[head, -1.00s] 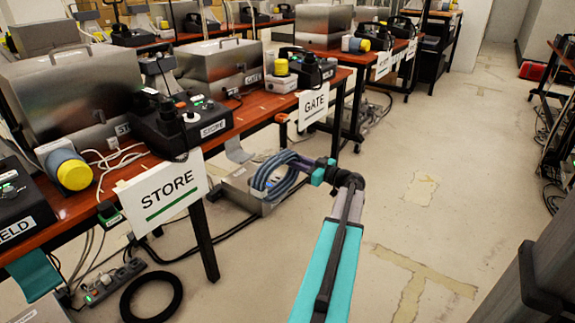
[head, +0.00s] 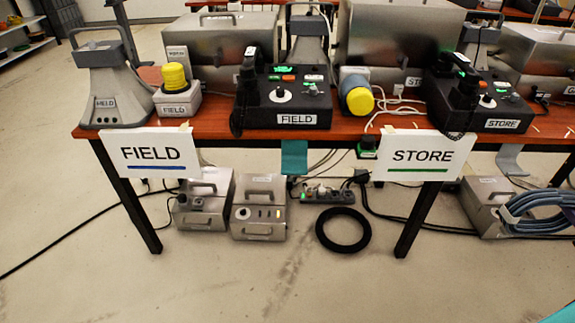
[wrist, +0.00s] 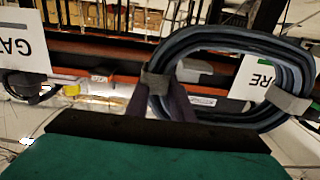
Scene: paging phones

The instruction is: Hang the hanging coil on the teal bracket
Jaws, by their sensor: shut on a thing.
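The hanging coil, a bundle of blue-grey hose loops with grey straps, shows at the right edge of the head view (head: 548,199) and large in the wrist view (wrist: 235,40). My gripper (wrist: 163,88) is shut on it at a grey strap, seen in the wrist view. The coil is held in the air. The teal bracket (head: 294,157) hangs from the front edge of the table, below the FIELD control box and between the FIELD and STORE signs. It looks empty. The coil is well to its right in the head view. The bracket is not clear in the wrist view.
The FIELD sign (head: 160,154) and STORE sign (head: 423,156) hang either side of the bracket. A grey bracket (head: 511,160) is right of STORE. Below lie metal boxes (head: 259,207), a power strip (head: 328,194) and a black ring (head: 322,231). The floor in front is clear.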

